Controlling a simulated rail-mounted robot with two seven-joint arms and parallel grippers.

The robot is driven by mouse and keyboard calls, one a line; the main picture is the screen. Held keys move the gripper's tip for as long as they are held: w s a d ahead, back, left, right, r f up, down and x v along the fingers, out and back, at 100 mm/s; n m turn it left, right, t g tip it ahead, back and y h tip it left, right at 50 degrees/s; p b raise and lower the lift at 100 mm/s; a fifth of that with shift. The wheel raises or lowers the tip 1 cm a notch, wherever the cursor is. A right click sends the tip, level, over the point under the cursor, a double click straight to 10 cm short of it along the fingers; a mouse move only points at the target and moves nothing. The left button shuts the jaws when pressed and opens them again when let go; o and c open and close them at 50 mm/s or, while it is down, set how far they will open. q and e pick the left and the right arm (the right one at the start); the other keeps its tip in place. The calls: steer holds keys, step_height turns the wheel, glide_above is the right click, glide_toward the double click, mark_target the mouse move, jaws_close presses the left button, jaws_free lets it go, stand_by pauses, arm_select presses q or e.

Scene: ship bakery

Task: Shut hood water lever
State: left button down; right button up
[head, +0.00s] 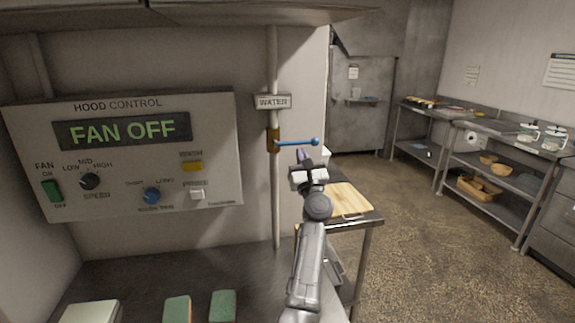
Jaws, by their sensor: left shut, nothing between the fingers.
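My left gripper (301,155) is just below the outer half of the lever, pointing up. It is shut with nothing in it. I cannot tell whether its fingertips touch the lever. My right gripper is out of view.
The hood control panel (220,115) on the left reads "FAN OFF". Sponges (222,305) lie on the counter (130,275) below. A cutting board (348,199) lies on a table behind my arm. Shelved tables (487,196) stand at the right, with open floor between.

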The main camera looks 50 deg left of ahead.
arm_select(q)
steer(key=a+f+b+v, duration=0.1)
steer(key=f+v, duration=0.1)
steer(key=v, duration=1)
steer(key=shift+b, duration=0.3)
steer(key=shift+w, duration=0.1)
